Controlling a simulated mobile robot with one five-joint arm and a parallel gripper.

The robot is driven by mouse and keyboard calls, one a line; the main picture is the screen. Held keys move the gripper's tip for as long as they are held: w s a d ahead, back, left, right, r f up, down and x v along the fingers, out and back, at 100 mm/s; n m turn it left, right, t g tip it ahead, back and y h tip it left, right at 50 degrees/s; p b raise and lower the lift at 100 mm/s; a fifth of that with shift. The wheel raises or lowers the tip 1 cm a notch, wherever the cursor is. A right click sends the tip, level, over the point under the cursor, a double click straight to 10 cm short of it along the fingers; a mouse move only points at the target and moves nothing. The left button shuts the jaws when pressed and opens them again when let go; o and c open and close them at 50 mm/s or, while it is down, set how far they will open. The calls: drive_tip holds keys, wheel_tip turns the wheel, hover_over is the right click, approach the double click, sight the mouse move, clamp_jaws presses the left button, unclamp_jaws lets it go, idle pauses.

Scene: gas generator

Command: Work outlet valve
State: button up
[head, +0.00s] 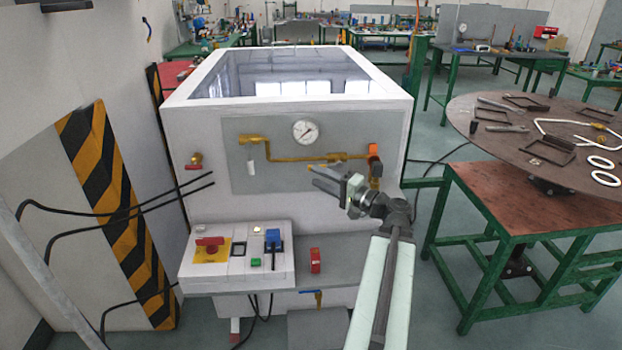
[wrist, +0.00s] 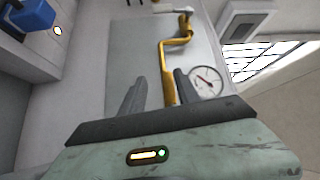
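The machine is a white box (head: 290,114) with a grey front panel (head: 244,178). A brass pipe (head: 300,159) crosses the panel and also shows in the wrist view (wrist: 168,70). An orange-red valve part (head: 374,150) sits at the pipe's right end. Which one is the outlet valve, I cannot tell. My gripper (head: 318,177) is in front of the panel, below the pipe. In the wrist view my gripper (wrist: 160,82) has its fingers apart, with the pipe seen between them; contact is not clear.
A round gauge (head: 305,131) sits above the pipe. A control box (head: 238,262) with a red switch and blue part juts out below left. A round brown table (head: 540,125) stands at right. Black cables hang at left by a striped post (head: 110,190).

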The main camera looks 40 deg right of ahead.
drive_tip(key=shift+m+t+h, duration=0.3)
drive_tip(key=shift+h, duration=0.2)
drive_tip(key=w, duration=0.2)
drive_tip(key=w+d+r, duration=0.1)
drive_tip(key=w, duration=0.1)
drive_tip(key=w+r+p, duration=0.1)
drive_tip(key=w, duration=0.1)
drive_tip(key=shift+d, duration=0.2)
drive_tip(key=shift+s, duration=0.1)
clamp_jaws()
idle(0.9)
